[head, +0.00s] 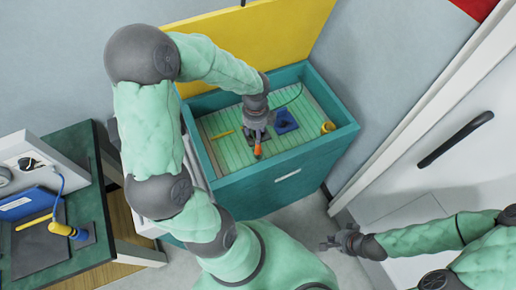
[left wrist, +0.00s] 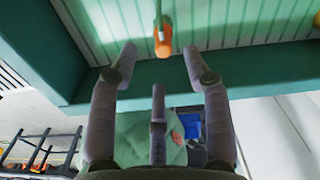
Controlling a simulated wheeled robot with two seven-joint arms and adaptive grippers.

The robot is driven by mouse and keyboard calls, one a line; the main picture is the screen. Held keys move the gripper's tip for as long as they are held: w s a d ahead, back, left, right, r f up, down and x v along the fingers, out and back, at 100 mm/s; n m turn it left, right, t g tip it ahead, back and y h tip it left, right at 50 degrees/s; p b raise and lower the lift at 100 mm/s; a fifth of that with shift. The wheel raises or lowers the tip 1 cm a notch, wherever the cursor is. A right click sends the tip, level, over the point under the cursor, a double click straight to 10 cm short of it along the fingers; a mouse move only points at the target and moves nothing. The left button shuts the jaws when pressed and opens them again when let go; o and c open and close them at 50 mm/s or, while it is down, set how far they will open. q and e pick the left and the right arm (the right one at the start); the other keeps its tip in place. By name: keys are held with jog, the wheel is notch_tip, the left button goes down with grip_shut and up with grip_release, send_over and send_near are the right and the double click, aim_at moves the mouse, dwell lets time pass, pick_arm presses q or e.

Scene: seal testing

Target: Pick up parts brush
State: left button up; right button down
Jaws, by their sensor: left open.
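An orange-ended piece (head: 257,151) shows just below my left gripper (head: 257,136) over the teal wash basin (head: 205,160). It may be the parts brush; I cannot tell for sure. In the left wrist view the orange end (left wrist: 163,48) lies between and slightly beyond the fingertips of my left gripper (left wrist: 160,52), with clear gaps on both sides. The left gripper is open and empty. A thin yellow stick (head: 222,134) lies on the basin's slatted floor to the left. My right gripper (head: 337,240) is open and empty, outside the basin at lower right.
The basin also holds a blue piece (head: 286,121) and a yellow ring-shaped part (head: 328,127). A thin black hose curves at its back. The raised yellow lid (head: 270,35) stands behind. A bench (head: 85,165) with tools is at left, a white door (head: 450,130) at right.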

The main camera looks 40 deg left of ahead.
aim_at(258, 147)
pick_arm(q)
notch_tip(258, 147, down, 4)
jog(key=shift+r+b, duration=0.15)
jog(key=shift+b, duration=0.3)
jog(key=shift+d+f, duration=0.15)
jog(key=shift+f, duration=0.25)
jog(key=f+b, duration=0.1)
jog(key=d+f+b, duration=0.1)
jog(key=f, duration=0.1)
jog(key=shift+s+f, duration=0.2)
jog(key=shift+f, duration=0.5)
jog(key=shift+c, duration=0.3)
grip_shut()
